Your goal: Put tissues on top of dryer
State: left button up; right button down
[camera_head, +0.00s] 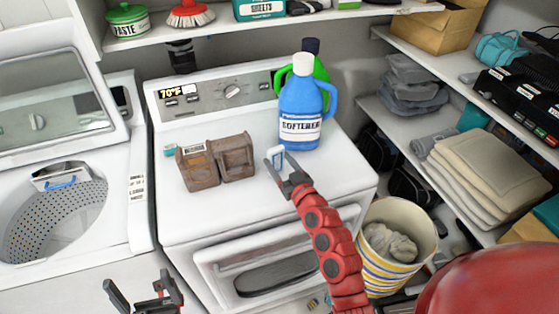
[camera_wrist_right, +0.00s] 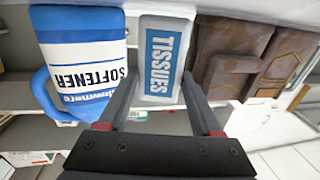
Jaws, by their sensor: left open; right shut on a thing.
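The tissues, a small box with a blue label (camera_head: 277,154), are between the fingers of my right gripper (camera_head: 283,172). In the right wrist view the tissues (camera_wrist_right: 163,62) sit between the two fingers (camera_wrist_right: 165,105), label facing the camera. The box is over the white top of the dryer (camera_head: 205,217), between the blue softener bottle and the brown containers. I cannot tell whether it touches the surface. My left gripper (camera_head: 145,292) is open and empty, low in front of the washer and dryer.
The blue softener bottle (camera_head: 300,105) stands close behind the tissues, with a green bottle (camera_head: 321,68) behind it. Brown containers (camera_head: 216,161) stand to the left on the dryer. The dryer top's front left is clear. A striped basket (camera_head: 395,272) stands right of the dryer.

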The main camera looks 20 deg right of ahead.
jog(key=shift+f, duration=0.3)
jog(key=shift+f+b, duration=0.1)
jog(key=shift+b, duration=0.2)
jog(key=shift+c, duration=0.3)
grip_release()
jog(key=shift+r, duration=0.2)
jog(key=shift+s, duration=0.1)
